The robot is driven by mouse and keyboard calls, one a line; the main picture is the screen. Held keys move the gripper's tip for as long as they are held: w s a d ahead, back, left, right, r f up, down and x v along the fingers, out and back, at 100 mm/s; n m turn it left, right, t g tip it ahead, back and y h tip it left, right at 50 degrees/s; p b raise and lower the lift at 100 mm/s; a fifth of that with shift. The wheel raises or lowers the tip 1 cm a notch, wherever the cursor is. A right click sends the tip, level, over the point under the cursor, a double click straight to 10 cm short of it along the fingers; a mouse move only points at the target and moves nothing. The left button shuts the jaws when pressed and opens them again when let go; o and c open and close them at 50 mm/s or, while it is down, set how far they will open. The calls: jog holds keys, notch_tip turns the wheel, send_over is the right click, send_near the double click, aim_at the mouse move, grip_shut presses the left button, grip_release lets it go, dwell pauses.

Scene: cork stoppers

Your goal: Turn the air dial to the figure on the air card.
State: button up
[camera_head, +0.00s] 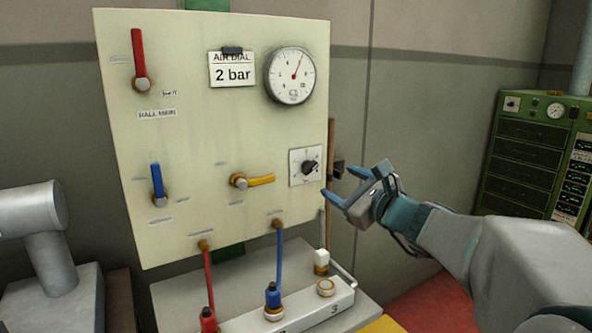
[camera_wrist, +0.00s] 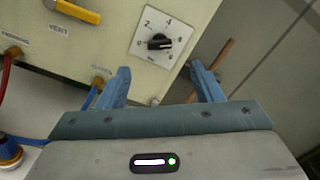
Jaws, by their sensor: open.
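The air card (camera_head: 231,75) is clipped to the upper part of the cream panel and reads "AIR DIAL 2 bar". The air dial (camera_head: 310,167) is a black knob on a white square plate at the panel's right edge. In the wrist view the dial (camera_wrist: 159,42) has figures around it, with 2 at upper left and 4 at upper right. Its knob lies roughly level there; I cannot tell surely which figure it marks. My gripper (camera_head: 342,184) is open and empty, right of the dial and apart from it. In the wrist view its fingertips (camera_wrist: 160,70) sit just below the dial plate.
A round gauge (camera_head: 292,76) is above the dial, its needle pointing up and slightly right. Red (camera_head: 140,55), blue (camera_head: 157,182) and yellow (camera_head: 260,181) levers are on the panel. A brown rod (camera_wrist: 212,69) stands beside the panel.

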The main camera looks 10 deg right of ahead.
aim_at(312, 168)
jog(key=p+x, duration=0.1)
jog(key=x, duration=0.9)
jog(key=shift+w+a, duration=0.15)
jog(key=shift+w, duration=0.1)
jog(key=c, duration=1)
